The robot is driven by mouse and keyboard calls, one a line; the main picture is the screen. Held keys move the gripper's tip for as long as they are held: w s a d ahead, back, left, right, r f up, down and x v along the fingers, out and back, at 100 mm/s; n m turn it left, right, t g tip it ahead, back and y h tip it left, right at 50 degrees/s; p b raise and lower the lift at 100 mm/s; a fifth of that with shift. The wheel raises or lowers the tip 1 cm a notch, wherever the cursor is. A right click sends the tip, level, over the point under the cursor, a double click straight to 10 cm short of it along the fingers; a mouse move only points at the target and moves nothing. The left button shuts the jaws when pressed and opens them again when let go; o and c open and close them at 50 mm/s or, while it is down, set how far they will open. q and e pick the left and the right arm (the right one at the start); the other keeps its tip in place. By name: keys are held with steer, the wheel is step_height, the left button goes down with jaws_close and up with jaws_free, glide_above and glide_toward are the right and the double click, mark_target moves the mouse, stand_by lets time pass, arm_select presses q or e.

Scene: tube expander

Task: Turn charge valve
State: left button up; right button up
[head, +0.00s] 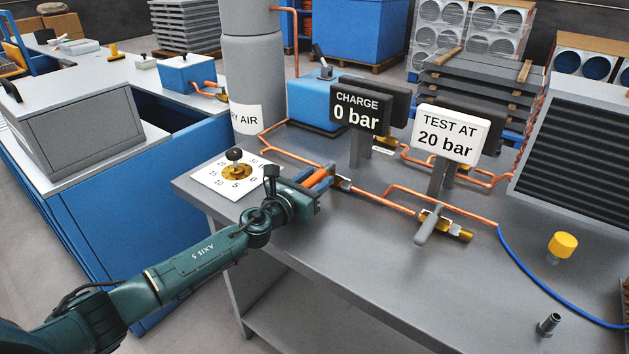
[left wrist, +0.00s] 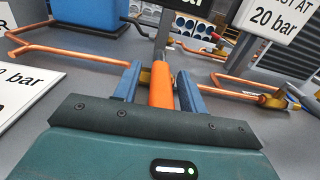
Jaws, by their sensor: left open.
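An orange cylindrical handle (head: 318,178), apparently the charge valve's lever, lies on the bench in front of the black display reading CHARGE 0 bar (head: 359,109). My left gripper (head: 325,181) is open at this handle. In the left wrist view the orange handle (left wrist: 162,86) lies between the two blue-grey fingers, with a small gap visible on its left side; contact on the right is hard to tell. The valve body beyond is mostly hidden by the gripper. My right gripper is not in view.
A black-knobbed regulator (head: 235,154) stands on a white dial card (head: 211,184) at left. A grey-handled brass valve (head: 431,224) sits below the white TEST AT 20 bar sign (head: 447,138). Copper pipes (head: 392,203) run close by.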

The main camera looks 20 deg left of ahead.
arm_select(q)
steer(key=shift+c, duration=0.2)
jaws_close()
stand_by(0.4)
